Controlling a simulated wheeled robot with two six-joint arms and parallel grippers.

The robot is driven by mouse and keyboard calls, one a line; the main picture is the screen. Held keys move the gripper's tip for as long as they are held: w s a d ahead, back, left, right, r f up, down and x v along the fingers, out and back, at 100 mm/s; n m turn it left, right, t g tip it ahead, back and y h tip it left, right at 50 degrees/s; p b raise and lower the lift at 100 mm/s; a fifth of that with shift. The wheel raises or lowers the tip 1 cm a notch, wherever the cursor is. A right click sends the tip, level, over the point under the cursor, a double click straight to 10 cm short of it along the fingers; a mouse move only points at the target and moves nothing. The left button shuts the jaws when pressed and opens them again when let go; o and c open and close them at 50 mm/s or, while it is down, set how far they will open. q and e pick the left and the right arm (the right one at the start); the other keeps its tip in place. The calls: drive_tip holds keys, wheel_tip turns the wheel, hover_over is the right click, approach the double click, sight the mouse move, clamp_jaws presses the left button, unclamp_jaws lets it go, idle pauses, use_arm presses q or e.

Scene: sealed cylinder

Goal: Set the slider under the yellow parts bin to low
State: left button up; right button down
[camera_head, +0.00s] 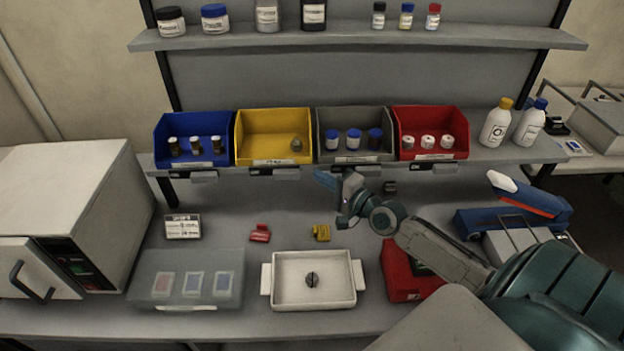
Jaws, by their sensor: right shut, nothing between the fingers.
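The yellow parts bin (254,122) stands on the raised shelf, between a blue bin and a grey bin. It holds one small grey part (297,145) at its right side. Under its front, on the shelf edge, is a slider strip (261,171) with a dark piece and a lighter grey plate to its right. The strip is too small to read its setting. My right gripper (324,180) is shut and empty, just below the shelf edge under the grey bin, right of the yellow bin's strip and apart from it. My left gripper is not in view.
The blue bin (194,138), grey bin (352,132) and red bin (431,130) share the shelf, with similar strips below. A white tray (313,302), a translucent box (186,279) and small red and yellow pieces lie on the table. A white oven-like machine (75,205) stands left.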

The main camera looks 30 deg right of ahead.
sight(286, 174)
drive_tip(key=shift+w+a+r+p, duration=0.1)
drive_tip(key=shift+w+a, duration=0.15)
drive_tip(key=shift+a, duration=0.2)
drive_tip(key=shift+w+a+f+p, duration=0.1)
drive_tip(key=shift+w+a, duration=0.1)
drive_tip(key=shift+a, duration=0.2)
drive_tip(key=shift+w+a+r+p, duration=0.1)
drive_tip(key=shift+w+a, duration=0.15)
drive_tip(key=shift+a, duration=0.2)
